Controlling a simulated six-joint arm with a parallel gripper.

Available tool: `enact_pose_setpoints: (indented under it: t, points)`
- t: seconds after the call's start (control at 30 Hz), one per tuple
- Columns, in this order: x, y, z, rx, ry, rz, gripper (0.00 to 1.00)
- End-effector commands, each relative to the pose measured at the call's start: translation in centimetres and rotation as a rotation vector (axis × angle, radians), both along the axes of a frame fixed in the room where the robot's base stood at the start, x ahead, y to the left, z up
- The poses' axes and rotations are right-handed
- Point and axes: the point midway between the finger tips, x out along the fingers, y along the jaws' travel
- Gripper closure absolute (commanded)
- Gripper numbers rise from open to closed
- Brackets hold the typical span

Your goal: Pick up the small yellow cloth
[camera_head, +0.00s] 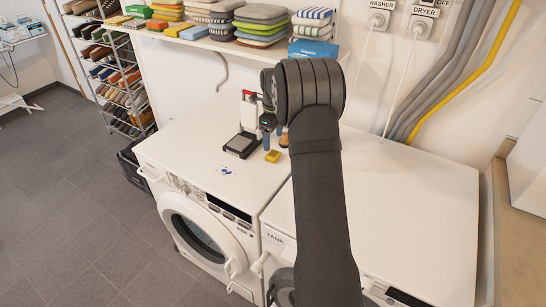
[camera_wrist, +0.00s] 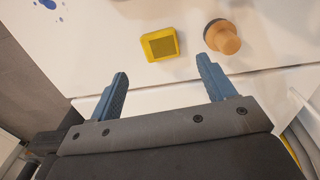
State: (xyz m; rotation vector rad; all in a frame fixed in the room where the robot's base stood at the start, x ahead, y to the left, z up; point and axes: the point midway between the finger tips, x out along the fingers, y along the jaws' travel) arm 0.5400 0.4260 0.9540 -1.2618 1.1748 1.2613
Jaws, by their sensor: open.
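The small yellow cloth (camera_head: 272,156) lies on top of the left white washer, in front of my gripper (camera_head: 274,140). In the wrist view the yellow cloth (camera_wrist: 160,44) is a small, thick square with a darker top face, ahead of and between my two blue fingertips. My gripper (camera_wrist: 162,78) is open and empty there, with its fingers wide apart. In the head view my dark arm hides part of the gripper and of the washer top behind it.
An orange-brown knob-like object (camera_wrist: 222,38) stands right of the cloth. A black square tray-like device (camera_head: 241,145) sits left of it. Blue specks (camera_head: 225,170) mark the washer (camera_head: 180,125) near its front edge. A shelf (camera_head: 225,43) with folded cloths runs behind.

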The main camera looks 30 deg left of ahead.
Motion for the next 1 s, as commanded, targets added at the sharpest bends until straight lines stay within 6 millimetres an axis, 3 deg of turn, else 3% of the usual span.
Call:
enact_pose_setpoints:
  t: [0.1, 0.37, 0.6, 0.87, 1.0]
  points:
    - [0.0, 0.0, -1.4, -0.001, 0.001, 0.0, 0.25]
    - [0.0, 0.0, -2.9, -0.001, 0.002, 0.0, 0.25]
    - [0.1, 0.1, -6.5, -0.001, 0.002, 0.001, 0.25]
    - [0.1, 0.2, -7.0, 0.002, -0.001, 0.001, 0.25]
    - [0.1, 0.1, -7.0, 0.002, -0.001, 0.001, 0.5]
